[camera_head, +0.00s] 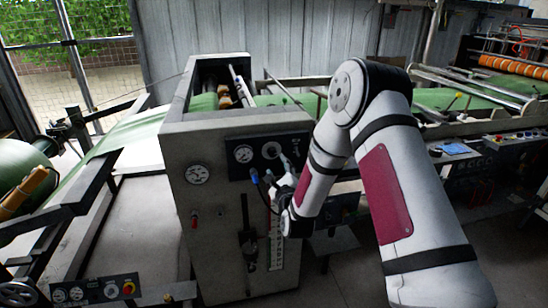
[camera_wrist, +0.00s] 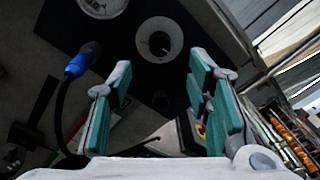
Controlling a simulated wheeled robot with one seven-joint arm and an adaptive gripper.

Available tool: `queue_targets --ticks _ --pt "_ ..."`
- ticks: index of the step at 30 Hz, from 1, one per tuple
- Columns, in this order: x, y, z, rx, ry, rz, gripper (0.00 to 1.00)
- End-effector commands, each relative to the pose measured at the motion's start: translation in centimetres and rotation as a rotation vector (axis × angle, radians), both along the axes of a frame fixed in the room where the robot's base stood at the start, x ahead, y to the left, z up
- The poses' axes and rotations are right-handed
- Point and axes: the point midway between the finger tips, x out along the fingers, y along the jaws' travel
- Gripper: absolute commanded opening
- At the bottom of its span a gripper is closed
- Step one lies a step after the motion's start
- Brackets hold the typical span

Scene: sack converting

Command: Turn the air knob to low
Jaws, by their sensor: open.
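A round knob (camera_wrist: 159,40) with a pale ring and dark centre sits on the dark panel, ahead of my fingertips in the wrist view. It appears to be the air knob; its markings and pointer are too small to read. In the head view this knob (camera_head: 271,150) is on the upper front panel of the grey machine, right of a gauge. My gripper (camera_wrist: 160,72) is open and empty, its teal-padded fingers spread to either side below the knob and apart from it. In the head view my gripper (camera_head: 287,172) is close to the panel and partly hidden by my arm.
A white gauge (camera_head: 244,154) sits left of the knob, and another gauge (camera_head: 197,174) is lower left. A blue connector (camera_wrist: 78,66) with a black cable stands out left of my fingers. A small red lever (camera_head: 194,220) is lower on the machine front.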

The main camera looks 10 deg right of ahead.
Motion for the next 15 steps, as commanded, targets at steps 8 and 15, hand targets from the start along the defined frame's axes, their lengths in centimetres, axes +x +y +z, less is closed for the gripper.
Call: queue_targets --ticks 8,15 --pt "5.4 -0.3 0.0 -0.002 -0.002 -0.001 0.46" --pt "8.1 -0.4 0.0 -0.002 0.0 0.0 0.46"
